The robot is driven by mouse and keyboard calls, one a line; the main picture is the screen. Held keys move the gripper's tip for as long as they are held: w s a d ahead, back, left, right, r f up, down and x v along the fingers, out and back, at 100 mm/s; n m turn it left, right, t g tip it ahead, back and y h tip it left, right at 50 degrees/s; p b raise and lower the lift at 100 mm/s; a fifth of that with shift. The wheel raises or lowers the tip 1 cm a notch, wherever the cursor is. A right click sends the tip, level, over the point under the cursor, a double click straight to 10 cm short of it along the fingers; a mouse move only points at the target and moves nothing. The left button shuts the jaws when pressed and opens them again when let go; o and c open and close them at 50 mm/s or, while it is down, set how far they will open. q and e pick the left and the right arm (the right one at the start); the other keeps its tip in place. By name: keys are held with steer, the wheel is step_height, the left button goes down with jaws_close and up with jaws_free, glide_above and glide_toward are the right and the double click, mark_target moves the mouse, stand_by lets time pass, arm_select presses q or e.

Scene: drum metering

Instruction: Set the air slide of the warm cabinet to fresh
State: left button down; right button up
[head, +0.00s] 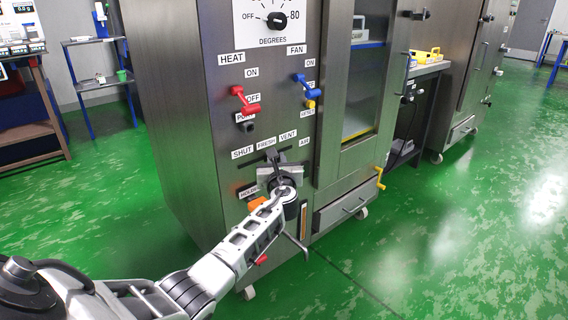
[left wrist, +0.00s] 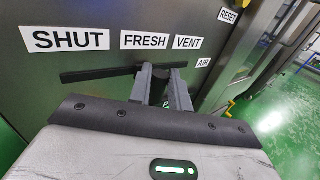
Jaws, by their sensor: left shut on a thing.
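The warm cabinet (head: 170,100) is a tall grey steel unit with a control panel. Its air slide has a dark horizontal slot (left wrist: 90,73) under the labels SHUT (left wrist: 68,38), FRESH (left wrist: 146,40) and VENT (left wrist: 188,43), with AIR at the right end. The black slide knob (left wrist: 166,66) shows below the gap between FRESH and VENT. My left gripper (left wrist: 164,80) is shut on this knob, one finger on each side. In the head view the left gripper (head: 277,165) reaches the panel and hides much of the knob. My right gripper is in neither view.
Above the slide are a red heat lever (head: 241,99), a blue fan lever (head: 305,90) and a temperature dial (head: 277,20). A glass door (head: 361,80) and a yellow crank (head: 379,178) are to the right. Green floor is open at the right.

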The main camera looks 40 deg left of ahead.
arm_select(q)
steer(key=c, duration=1.3)
jaws_free()
steer(key=shift+f, duration=0.35)
steer(key=shift+o, duration=0.2)
steer(key=shift+r, duration=0.1)
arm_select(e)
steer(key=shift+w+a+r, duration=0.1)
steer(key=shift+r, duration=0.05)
arm_select(q)
steer(key=p+v, duration=0.5)
steer(key=v, duration=1.1)
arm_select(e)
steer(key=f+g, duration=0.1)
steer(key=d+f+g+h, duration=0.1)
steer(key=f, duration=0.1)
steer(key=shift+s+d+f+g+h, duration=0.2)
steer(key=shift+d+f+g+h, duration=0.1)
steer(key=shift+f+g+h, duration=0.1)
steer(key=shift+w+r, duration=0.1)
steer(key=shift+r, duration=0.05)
